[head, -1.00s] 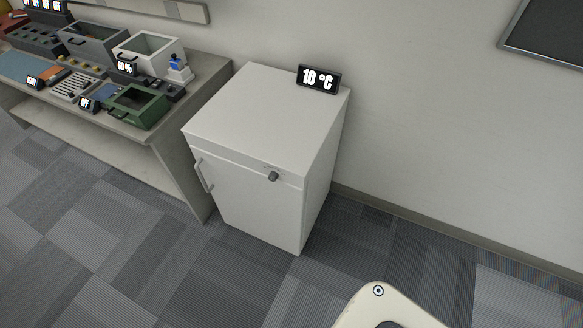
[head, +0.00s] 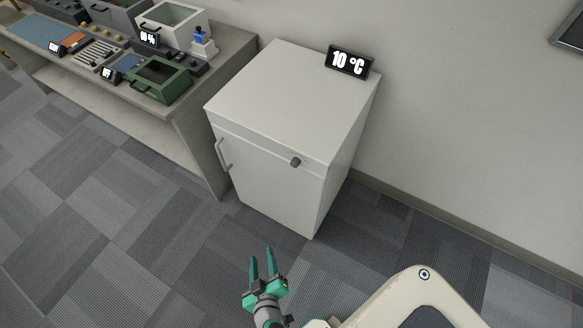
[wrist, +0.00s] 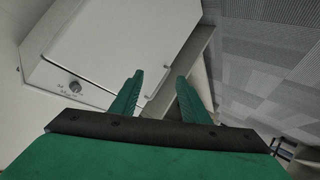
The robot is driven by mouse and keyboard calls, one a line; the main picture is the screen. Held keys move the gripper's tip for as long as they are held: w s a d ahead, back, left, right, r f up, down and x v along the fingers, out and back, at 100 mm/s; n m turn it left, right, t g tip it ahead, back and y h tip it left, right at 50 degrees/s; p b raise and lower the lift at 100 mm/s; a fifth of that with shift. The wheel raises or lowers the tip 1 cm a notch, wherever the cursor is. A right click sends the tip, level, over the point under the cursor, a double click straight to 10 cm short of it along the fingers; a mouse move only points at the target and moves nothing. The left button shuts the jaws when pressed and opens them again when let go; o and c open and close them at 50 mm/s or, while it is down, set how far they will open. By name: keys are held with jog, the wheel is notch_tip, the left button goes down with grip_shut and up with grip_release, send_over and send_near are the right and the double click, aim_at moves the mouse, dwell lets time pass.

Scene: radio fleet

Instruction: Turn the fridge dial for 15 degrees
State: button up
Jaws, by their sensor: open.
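The white fridge (head: 270,190) stands against the wall, its door shut. Its small dark dial (head: 295,162) is on the upper front band, toward the right. The dial also shows in the wrist view (wrist: 75,87), at the left. A display (head: 349,62) on top of the fridge reads 10 °C. My gripper (head: 262,252) is open and empty, in front of and below the dial, apart from the fridge. In the wrist view my gripper's green fingers (wrist: 156,85) are spread, with the dial well to their left.
A grey table (head: 185,120) with a green box (head: 160,80), a white bin (head: 172,22) and several small devices stands left of the fridge. The fridge handle (head: 223,155) sticks out at the door's left. The carpet in front is clear.

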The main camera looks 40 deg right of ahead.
jog(key=w+d+r+m+g+h, duration=0.1)
jog(key=w+d+r+m+h, duration=0.15)
jog(key=w+d+h, duration=0.4)
jog(key=m+g+h, duration=0.3)
jog(key=m+h, duration=0.1)
jog(key=h, duration=0.1)
send_near(293, 165)
jog(key=shift+y, duration=0.25)
jog(key=x, duration=0.7)
jog(key=shift+w+d+r, duration=0.1)
jog(key=shift+d+r, duration=0.1)
jog(key=shift+d, duration=0.7)
jog(key=shift+w, duration=0.1)
jog(key=shift+a+n, duration=0.1)
jog(key=shift+n, duration=0.15)
jog(key=c, duration=1.1)
